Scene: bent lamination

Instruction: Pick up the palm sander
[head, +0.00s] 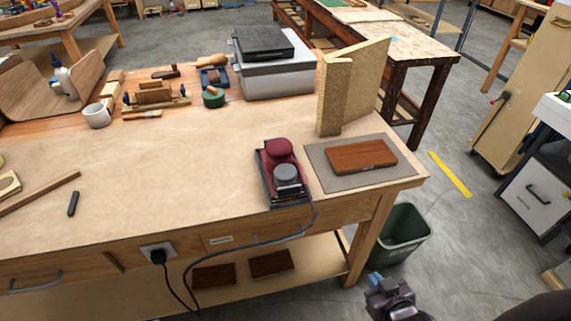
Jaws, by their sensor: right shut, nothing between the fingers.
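The palm sander (279,154) has a dark red body with a grey round part in front. It sits in or on a dark tray (268,192) near the front right of the workbench (190,178). Its black cord runs off the front edge and down to a plug at an outlet (158,253). My right gripper (377,279) is at the bottom right, low in front of the bench and clear of the sander, shut and empty. My left gripper is not in view.
A reddish wood block (361,157) lies on a grey mat (322,176) right of the sander. A tall bent wood piece (335,95) stands behind it. A green bin (402,240) is on the floor near my right gripper. The bench's middle is clear.

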